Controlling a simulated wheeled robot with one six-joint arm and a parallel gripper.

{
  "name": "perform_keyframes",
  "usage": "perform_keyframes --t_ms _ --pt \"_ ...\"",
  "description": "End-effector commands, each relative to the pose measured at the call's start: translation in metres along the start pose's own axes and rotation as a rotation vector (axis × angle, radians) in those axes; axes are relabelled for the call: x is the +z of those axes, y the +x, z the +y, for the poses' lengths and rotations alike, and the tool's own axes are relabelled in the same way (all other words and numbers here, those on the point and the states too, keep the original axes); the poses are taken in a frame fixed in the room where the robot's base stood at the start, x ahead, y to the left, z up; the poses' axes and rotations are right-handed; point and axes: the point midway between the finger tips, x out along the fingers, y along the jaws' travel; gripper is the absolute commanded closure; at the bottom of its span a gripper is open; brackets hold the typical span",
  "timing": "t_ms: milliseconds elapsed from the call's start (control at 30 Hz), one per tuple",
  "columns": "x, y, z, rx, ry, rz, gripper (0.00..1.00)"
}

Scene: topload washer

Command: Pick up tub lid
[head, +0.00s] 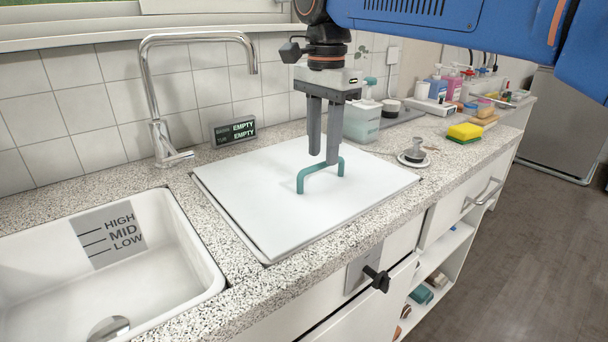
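The tub lid (255,190) is a flat, pale white panel lying level in the speckled countertop, with a teal arched handle (319,170) standing up from it, right of its middle. My gripper (324,159) points straight down over the handle. Its two grey fingers are apart with a visible gap between them and nothing seen held. The right fingertip overlaps the handle's top bar in the picture. I cannot tell whether it touches the bar or is in front of it.
A sink (160,262) with level marks and a tall faucet (155,100) are on the left. A soap bottle (362,120), a drain plug (414,155) and a yellow sponge (465,132) stand right of the lid. A black knob (376,279) juts from the front.

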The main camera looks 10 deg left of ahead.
Motion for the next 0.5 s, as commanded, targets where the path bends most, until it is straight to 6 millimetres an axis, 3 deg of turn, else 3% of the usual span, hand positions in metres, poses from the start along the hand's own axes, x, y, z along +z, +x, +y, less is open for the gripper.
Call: perform_keyframes --t_ms 300,500 --pt "0.004 0.040 0.004 0.002 0.000 0.000 0.68" --pt "0.004 0.046 0.003 0.000 0.000 0.000 0.68"
